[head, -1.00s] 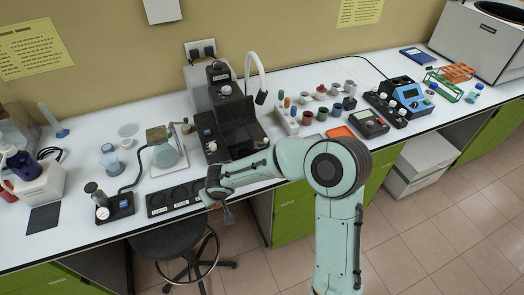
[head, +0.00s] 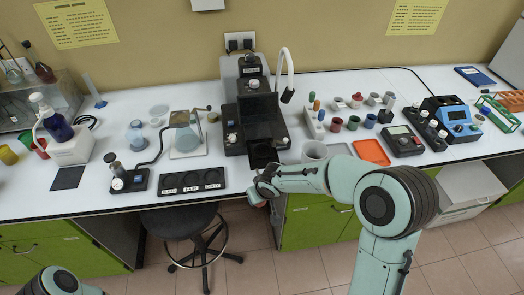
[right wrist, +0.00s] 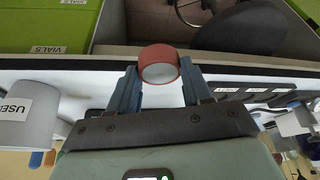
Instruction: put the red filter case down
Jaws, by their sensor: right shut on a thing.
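My right gripper (head: 258,196) is shut on the red filter case (head: 256,203) at the front edge of the bench, right of the black tray. In the right wrist view the round red case (right wrist: 158,65) with a pale inside sits between the two fingertips of my gripper (right wrist: 158,82). The black tray (head: 192,181) has three round labelled places, which look empty; it also shows in the right wrist view (right wrist: 247,90). My left gripper is out of view.
A black microscope-like instrument (head: 258,125) stands behind my right gripper. A white-grey cup (head: 314,151) and an orange tray (head: 371,152) stand to the right. A stool (head: 180,222) is below the bench. The bench strip before the black tray is narrow.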

